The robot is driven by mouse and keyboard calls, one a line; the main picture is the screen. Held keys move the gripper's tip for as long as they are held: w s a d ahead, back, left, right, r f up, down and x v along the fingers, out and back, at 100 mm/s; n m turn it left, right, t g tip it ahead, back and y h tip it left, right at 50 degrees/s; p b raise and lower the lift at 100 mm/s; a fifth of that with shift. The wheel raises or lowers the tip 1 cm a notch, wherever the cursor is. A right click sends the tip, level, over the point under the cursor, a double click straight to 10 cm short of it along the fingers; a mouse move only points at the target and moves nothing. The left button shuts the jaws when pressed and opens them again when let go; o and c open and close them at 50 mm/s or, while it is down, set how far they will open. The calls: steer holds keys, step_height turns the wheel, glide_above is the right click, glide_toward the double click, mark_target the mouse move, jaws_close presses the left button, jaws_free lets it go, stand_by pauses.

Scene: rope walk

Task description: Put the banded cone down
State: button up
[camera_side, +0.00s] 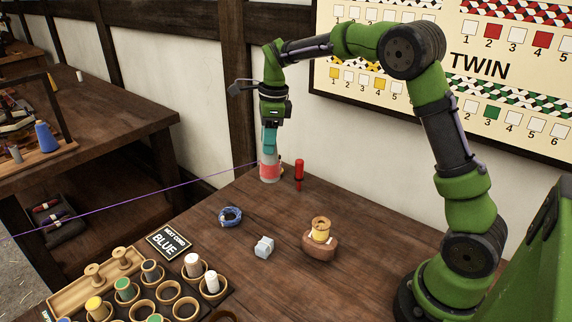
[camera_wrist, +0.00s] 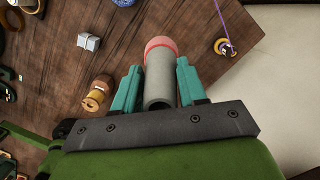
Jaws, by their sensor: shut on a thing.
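The banded cone (camera_side: 270,170) is pale grey with a wide red band near its lower end. It is upright at the back of the wooden table, in my gripper (camera_side: 270,146). In the wrist view, the teal fingers of my gripper (camera_wrist: 160,68) stand on either side of the cone (camera_wrist: 159,78), shut on it. Its reddish end (camera_wrist: 161,45) points away from the gripper. The cone's lower end is at or very near the table top; I cannot tell whether it touches.
A red-handled tool (camera_side: 299,170) stands just right of the cone. A purple cord (camera_side: 140,197) runs leftward from behind it. A bobbin rack (camera_side: 170,292) fills the front left.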

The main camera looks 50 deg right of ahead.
step_height(320, 180, down, 9)
stand_by(0.4)
steer(key=shift+s, duration=0.1)
steer(key=shift+f, duration=0.2)
steer(key=o, duration=1)
steer(key=shift+o, duration=0.2)
steer(key=shift+r, duration=0.1)
